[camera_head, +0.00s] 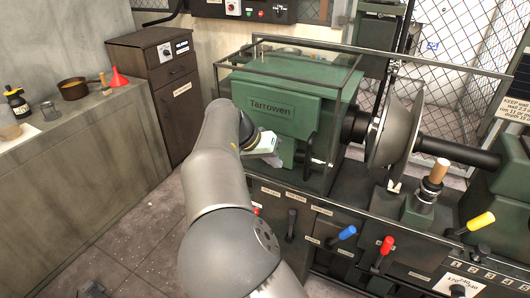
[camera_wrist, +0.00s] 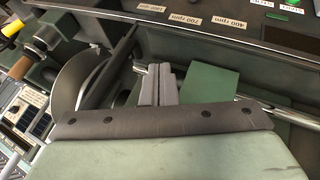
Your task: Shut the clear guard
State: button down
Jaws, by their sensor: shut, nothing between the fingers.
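The clear guard (camera_head: 308,42) is a see-through box with a thin dark frame. In the head view it stands around the green headstock marked "Tarrowen" (camera_head: 270,108), left of the metal bowl (camera_head: 392,130). The bowl and its round backing disc stand outside the guard's right side. My gripper (camera_head: 272,158) is at the front of the headstock, low on its face, and its fingers are shut and empty. In the wrist view the closed fingers (camera_wrist: 158,85) show at the middle. Whether they touch the guard is hidden.
Blue (camera_head: 347,232), red (camera_head: 387,245) and yellow (camera_head: 481,221) levers stick out along the machine's front. A wooden-handled post (camera_head: 438,172) stands before the bowl. A bench (camera_head: 80,150) with a pan and red funnel is at left.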

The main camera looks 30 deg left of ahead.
aim_at(294, 168)
jog(key=shift+w+d+f+p, duration=0.1)
jog(key=shift+w+d+f, duration=0.35)
jog(key=shift+d, duration=0.4)
jog(key=shift+w+d+f+p, duration=0.1)
jog(key=shift+w+d+f, duration=0.3)
jog(key=shift+d, duration=0.4)
jog(key=shift+w+d+f+p, duration=0.1)
jog(key=shift+w+d+f, duration=0.35)
jog(key=shift+d, duration=0.4)
